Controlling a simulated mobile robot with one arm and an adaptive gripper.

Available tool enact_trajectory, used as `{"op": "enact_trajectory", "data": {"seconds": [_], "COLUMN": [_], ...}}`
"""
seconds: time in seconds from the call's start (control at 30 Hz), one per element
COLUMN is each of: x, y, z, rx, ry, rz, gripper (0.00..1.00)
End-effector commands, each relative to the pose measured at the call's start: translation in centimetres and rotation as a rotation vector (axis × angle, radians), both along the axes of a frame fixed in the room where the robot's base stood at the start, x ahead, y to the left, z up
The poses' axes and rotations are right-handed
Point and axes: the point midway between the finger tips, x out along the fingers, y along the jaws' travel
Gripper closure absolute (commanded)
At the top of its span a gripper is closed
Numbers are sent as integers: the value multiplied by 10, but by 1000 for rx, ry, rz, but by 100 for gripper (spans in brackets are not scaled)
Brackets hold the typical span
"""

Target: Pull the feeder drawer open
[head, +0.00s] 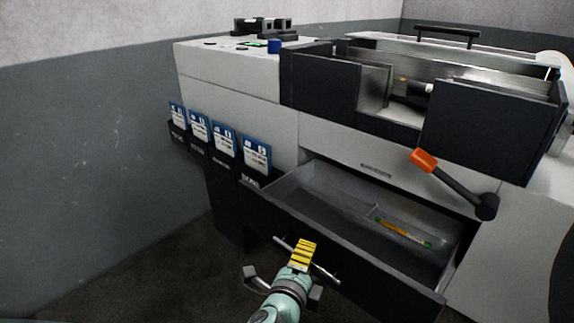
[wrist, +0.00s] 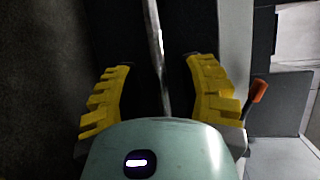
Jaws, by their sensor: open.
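The feeder drawer (head: 385,268) stands pulled out from the front of the grey machine, and its inside shows in the head view. A thin metal bar handle (head: 326,274) runs along its dark front. My gripper (head: 301,250) is at this handle, near its middle. In the wrist view the bar (wrist: 160,65) passes between the two yellow fingers of my gripper (wrist: 158,72), with gaps on both sides. The fingers are open. In the head view the fingers cover part of the bar.
A yellow and green stick-like item (head: 404,233) lies in the drawer. An orange-ended lever (head: 450,182) juts out above the drawer's right side. Blue-and-white cards (head: 226,141) sit in dark holders at the left. The dark floor (head: 130,275) at the left is clear.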

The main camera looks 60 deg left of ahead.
Motion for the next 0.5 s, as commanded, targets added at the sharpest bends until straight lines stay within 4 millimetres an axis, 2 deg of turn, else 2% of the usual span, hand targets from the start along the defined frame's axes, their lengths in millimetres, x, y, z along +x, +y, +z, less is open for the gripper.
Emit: {"op": "enact_trajectory", "data": {"seconds": [0.27, 0.5], "x": [-8, -43], "y": [-4, -31], "z": [2, 8], "rx": [1, -4], "ry": [2, 3], "rz": [3, 6], "gripper": [59, 59]}}
